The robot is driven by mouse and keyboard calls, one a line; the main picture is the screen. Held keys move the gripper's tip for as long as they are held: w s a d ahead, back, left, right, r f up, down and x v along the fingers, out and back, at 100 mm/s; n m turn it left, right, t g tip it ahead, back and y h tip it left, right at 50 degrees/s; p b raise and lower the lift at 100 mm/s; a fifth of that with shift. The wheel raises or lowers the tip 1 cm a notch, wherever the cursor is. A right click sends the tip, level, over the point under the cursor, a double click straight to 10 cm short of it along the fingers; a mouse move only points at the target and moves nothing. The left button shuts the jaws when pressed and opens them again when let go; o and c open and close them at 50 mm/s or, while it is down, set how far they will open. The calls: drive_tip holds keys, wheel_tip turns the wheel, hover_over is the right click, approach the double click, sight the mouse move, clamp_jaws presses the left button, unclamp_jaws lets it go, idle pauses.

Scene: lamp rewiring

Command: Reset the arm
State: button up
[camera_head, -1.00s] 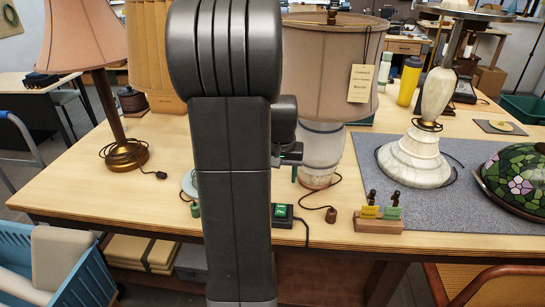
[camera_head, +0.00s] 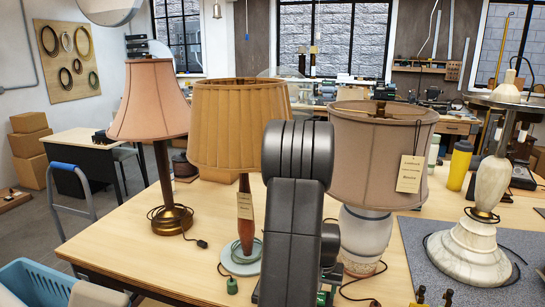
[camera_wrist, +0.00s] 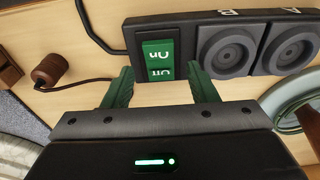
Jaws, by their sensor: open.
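My gripper (camera_wrist: 160,72) is open in the wrist view, its two green fingers apart and nothing between them. They stand at the edge of a black power strip (camera_wrist: 191,52), either side of its green On/Off switch (camera_wrist: 158,58). I cannot tell whether they touch it. Two round grey sockets sit to the switch's right. In the head view my dark arm rises in the middle foreground and hides most of the gripper and strip.
A pink-shaded lamp (camera_head: 151,100), a pleated tan lamp (camera_head: 240,125) and a tagged beige lamp (camera_head: 382,150) stand around my arm on the wooden table (camera_head: 130,235). A marble lamp base (camera_head: 470,250) stands right on a grey mat. A brown plug (camera_wrist: 46,70) lies near the strip.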

drive_tip(key=shift+f, duration=0.7)
drive_tip(key=shift+r, duration=0.1)
